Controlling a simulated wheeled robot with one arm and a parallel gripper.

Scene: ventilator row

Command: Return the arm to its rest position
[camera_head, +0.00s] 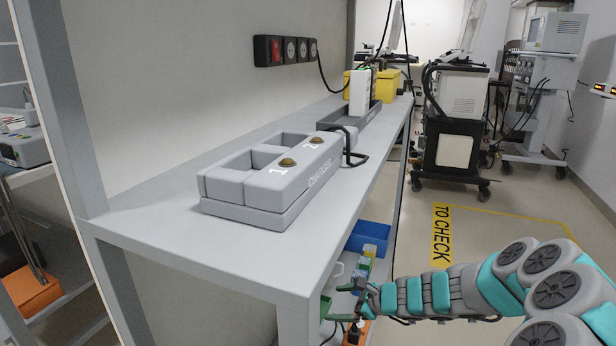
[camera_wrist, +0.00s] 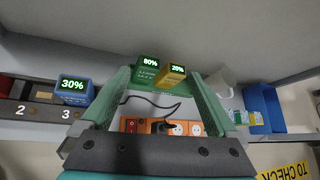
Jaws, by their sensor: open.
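My arm (camera_head: 430,293) reaches in from the right in the head view, low beside the shelf unit. My gripper (camera_head: 338,318) is at its left end, near the lower shelf and below the top surface. In the wrist view, the two green fingers of my gripper (camera_wrist: 163,95) stand wide apart with nothing held between them. Beyond them are a green block marked 80% (camera_wrist: 147,70) and a yellow block marked 20% (camera_wrist: 172,76). An orange power strip (camera_wrist: 138,125) and a dark cable show between the fingers.
A grey charger (camera_head: 262,190) stands on the top shelf (camera_head: 190,245). A blue bin (camera_head: 368,238) is on the lower shelf. The floor near the TO CHECK marking (camera_head: 441,235) is clear.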

